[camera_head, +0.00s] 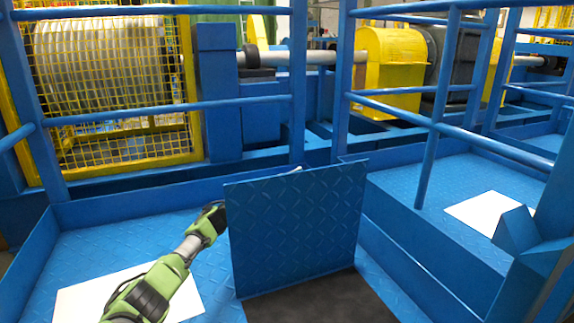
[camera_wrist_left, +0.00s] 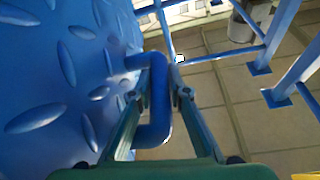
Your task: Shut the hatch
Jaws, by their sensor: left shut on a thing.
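The hatch (camera_head: 295,220) is a blue diamond-plate panel standing nearly upright in the head view, its lower edge along a dark opening (camera_head: 320,300) in the blue platform. My left arm comes in from the left and passes behind the hatch's left edge, which hides my left fingers there. In the left wrist view, my left gripper (camera_wrist_left: 158,98) has its two fingers on either side of a blue bar handle (camera_wrist_left: 158,105), shut on it. The handle stands out from the hatch's patterned face (camera_wrist_left: 60,80). My right gripper is in neither view.
Blue railings (camera_head: 170,112) stand behind and to the right of the hatch. White sheets (camera_head: 75,300) lie on the platform at left and right. A yellow mesh guard (camera_head: 115,85) encloses a large drum at the back left.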

